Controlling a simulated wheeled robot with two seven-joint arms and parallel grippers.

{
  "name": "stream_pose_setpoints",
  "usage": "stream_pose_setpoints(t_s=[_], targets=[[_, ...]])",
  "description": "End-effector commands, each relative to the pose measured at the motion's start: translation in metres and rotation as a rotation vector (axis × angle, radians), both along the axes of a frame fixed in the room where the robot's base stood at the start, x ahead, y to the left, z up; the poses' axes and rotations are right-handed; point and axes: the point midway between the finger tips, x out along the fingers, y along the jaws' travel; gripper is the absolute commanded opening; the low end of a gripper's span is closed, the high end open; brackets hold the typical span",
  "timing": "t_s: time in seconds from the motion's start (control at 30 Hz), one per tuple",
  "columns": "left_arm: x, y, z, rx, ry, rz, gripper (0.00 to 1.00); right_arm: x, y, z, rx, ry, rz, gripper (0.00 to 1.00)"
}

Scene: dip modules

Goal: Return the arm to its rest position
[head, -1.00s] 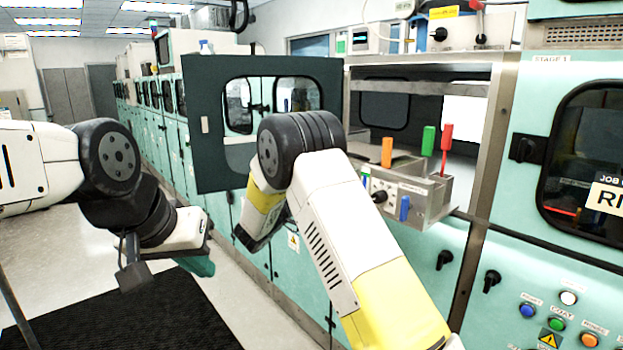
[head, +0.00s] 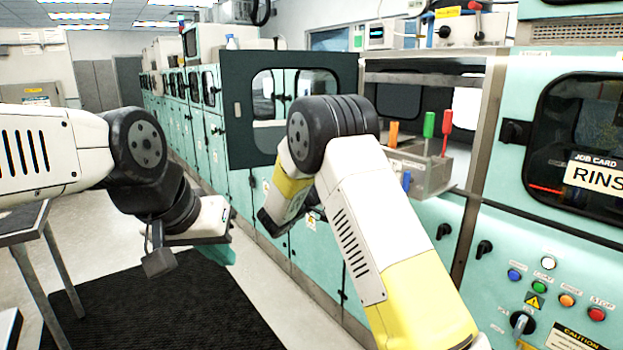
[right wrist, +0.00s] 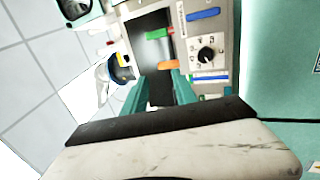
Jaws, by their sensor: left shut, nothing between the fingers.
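My left arm comes in from the left in the head view. Its gripper (head: 222,253) points down over the floor beside the black mat, with teal fingers shut and nothing held. My right arm reaches up from the bottom right and bends at its black joint. Its gripper is hidden in the head view. In the right wrist view the right gripper (right wrist: 158,93) shows two teal fingers spread apart, with nothing seen held between them. Beyond them is the machine's grey box with its orange handle (right wrist: 168,65), green handle (right wrist: 159,34) and black knob (right wrist: 207,54).
Teal machines (head: 510,230) line the right side. An open bay holds the grey box (head: 425,170) with orange, green and red handles. A dark windowed door (head: 238,110) stands open behind my right arm. A black mat (head: 150,310) lies on the floor; a table (head: 22,222) stands left.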

Motion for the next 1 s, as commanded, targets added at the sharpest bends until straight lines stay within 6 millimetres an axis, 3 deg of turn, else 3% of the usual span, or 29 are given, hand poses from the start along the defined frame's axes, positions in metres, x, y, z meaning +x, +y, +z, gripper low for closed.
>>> stream_pose_setpoints(t_s=[0.37, 0.57, 0.7, 0.8, 1.0], targets=[[0.000, 0.000, 0.000, 0.000, 0.000, 0.000, 0.00, -0.034, -0.068, 0.004, 0.183, 0.133, -0.160, 0.34], [0.000, 0.000, 0.000, 0.000, 0.000, 0.000, 0.00, -0.078, -0.117, -0.002, 0.383, 0.254, -0.274, 0.34], [0.000, 0.000, 0.000, 0.000, 0.000, 0.000, 0.00, -0.132, -0.152, -0.014, 0.619, 0.367, -0.353, 0.34], [0.000, 0.000, 0.000, 0.000, 0.000, 0.000, 0.00, -0.179, -0.164, -0.028, 0.833, 0.446, -0.379, 0.34], [0.000, 0.000, 0.000, 0.000, 0.000, 0.000, 0.00, -0.261, -0.148, -0.049, 1.260, 0.534, -0.318, 0.34]])
